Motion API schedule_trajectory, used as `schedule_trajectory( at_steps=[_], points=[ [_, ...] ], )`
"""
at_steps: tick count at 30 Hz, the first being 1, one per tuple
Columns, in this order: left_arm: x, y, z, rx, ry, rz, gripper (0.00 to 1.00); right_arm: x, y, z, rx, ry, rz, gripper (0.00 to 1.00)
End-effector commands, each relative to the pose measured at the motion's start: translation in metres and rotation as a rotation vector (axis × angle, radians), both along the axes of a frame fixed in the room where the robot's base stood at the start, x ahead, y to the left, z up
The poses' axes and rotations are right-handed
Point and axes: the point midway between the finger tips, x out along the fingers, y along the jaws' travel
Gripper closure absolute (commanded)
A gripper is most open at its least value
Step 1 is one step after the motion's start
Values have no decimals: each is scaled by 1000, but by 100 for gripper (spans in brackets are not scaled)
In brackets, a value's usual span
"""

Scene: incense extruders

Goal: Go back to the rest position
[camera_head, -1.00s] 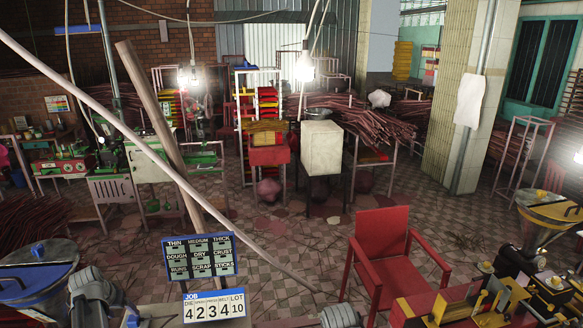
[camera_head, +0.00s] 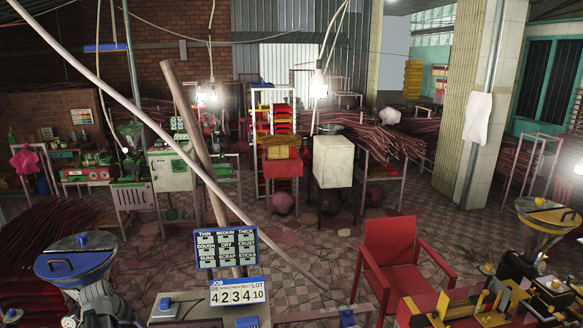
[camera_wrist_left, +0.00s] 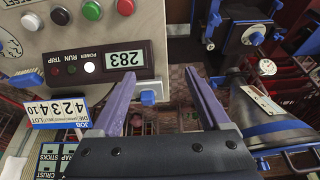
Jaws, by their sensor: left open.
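My left gripper (camera_wrist_left: 158,78) shows in the left wrist view with its two purple fingers apart and nothing between them. A control panel (camera_wrist_left: 85,40) with coloured buttons and a display (camera_wrist_left: 124,58) reading 283 lies behind and left of the fingers. A job card (camera_wrist_left: 55,110) reading 4234 10 is at the left, and it also stands in the head view (camera_head: 237,292). A dark machine with a metal hopper (camera_wrist_left: 262,120) is right of the fingers. Neither gripper can be made out in the head view.
In the head view, a blue-rimmed hopper (camera_head: 75,256) stands at the lower left and a yellow-rimmed hopper (camera_head: 548,217) at the right. A red chair (camera_head: 395,255) is right of the sign board (camera_head: 226,247). Tiled floor (camera_head: 300,240) is open in the middle.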

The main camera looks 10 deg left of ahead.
Motion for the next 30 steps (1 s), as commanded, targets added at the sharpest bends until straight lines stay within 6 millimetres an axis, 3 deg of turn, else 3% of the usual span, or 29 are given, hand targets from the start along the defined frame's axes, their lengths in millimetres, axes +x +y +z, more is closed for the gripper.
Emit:
schedule_trajectory(
  at_steps=[11,17,23,30],
  points=[
    [13,-54,-3,-23,32,-43,21,0,0,0,0,0,0,100],
    [22,-106,-6,-43,65,-85,21,0,0,0,0,0,0,100],
    [24,-182,-9,-64,120,-143,21,0,0,0,0,0,0,100],
    [3,-302,-14,-74,221,-235,21,0,0,0,0,0,0,100]
  ],
)
